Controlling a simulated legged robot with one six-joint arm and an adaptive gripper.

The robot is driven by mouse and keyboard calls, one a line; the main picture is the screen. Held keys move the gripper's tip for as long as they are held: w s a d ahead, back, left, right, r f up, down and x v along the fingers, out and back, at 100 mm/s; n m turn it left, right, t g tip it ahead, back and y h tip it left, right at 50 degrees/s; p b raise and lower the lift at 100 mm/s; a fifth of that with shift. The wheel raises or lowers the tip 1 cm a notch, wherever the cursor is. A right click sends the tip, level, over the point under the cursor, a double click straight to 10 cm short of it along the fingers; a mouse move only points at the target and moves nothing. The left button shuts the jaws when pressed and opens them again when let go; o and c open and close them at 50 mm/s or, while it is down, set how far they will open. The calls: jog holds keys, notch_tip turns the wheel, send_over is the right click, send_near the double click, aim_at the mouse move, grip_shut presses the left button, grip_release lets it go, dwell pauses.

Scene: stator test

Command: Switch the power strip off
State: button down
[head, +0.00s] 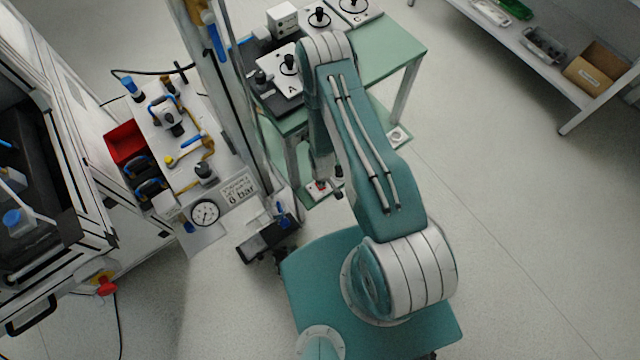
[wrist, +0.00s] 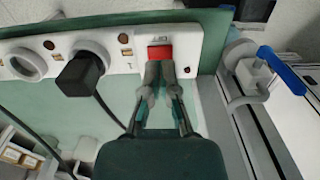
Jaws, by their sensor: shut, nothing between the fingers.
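The white power strip (wrist: 122,62) runs across the upper part of the wrist view, mounted on a green surface. Its red switch (wrist: 159,52) is at the right end, with small upside-down lettering beside it. A black plug (wrist: 80,74) with a cable sits in one socket; the socket (wrist: 25,65) to its left is empty. My gripper (wrist: 160,68) is shut and empty, its fingertips at the lower edge of the red switch. I cannot tell whether they touch it or which way the switch is tipped. In the head view, my arm hides most of the strip.
A blue-handled valve (wrist: 280,70) on a pale frame stands close to the right of the strip. In the head view, a green table (head: 395,50) carries several white fixtures, and a panel with a gauge (head: 205,212) is at left.

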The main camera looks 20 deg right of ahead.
jog(key=shift+r, duration=2.7)
jog(key=shift+s, duration=0.1)
